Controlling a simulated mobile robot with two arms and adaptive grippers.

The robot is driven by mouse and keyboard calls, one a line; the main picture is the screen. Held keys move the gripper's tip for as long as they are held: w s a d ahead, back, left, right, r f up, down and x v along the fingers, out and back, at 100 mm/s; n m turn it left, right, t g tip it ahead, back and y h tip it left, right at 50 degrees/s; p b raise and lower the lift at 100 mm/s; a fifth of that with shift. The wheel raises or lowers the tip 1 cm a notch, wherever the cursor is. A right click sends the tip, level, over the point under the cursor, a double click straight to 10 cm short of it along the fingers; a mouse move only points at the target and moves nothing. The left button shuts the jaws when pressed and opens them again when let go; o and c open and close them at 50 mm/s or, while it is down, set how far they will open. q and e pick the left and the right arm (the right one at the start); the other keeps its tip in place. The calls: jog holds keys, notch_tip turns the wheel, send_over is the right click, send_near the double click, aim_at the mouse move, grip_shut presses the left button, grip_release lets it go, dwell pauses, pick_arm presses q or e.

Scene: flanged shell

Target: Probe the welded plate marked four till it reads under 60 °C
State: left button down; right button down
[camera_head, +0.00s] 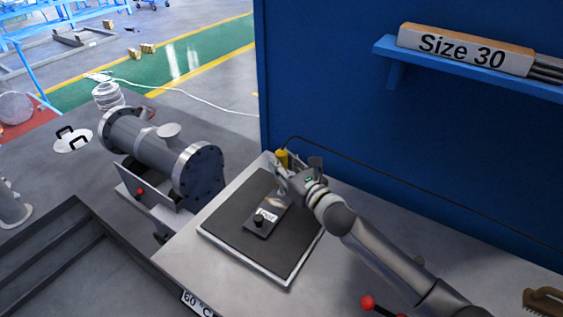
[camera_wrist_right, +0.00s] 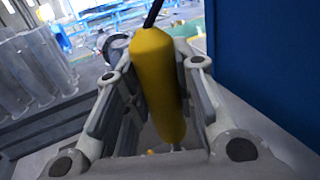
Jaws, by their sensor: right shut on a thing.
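The welded plate (camera_head: 254,232) is a dark grey piece with a white label reading "four" and a black knob. It lies on a dark mat (camera_head: 237,245) in a light-rimmed tray on the bench. My right gripper (camera_head: 284,176) is at the plate's far end, shut on a yellow probe (camera_head: 282,155) with a black cable. In the right wrist view the yellow probe (camera_wrist_right: 154,75) stands between the fingers, slightly tilted, with a thin metal tip below. Whether the tip touches the plate is hidden. My left gripper is not in view.
A "60 °C" label (camera_head: 197,303) is on the bench's front edge. A flanged shell (camera_head: 165,150) stands left of the bench. A blue wall with a shelf (camera_head: 480,77) rises behind. A red ball knob (camera_head: 367,302) and a brush (camera_head: 545,300) are at lower right.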

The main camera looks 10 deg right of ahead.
aim_at(282, 150)
jog(key=shift+r+p, duration=2.8)
jog(key=shift+r, duration=0.6)
dwell(4.6)
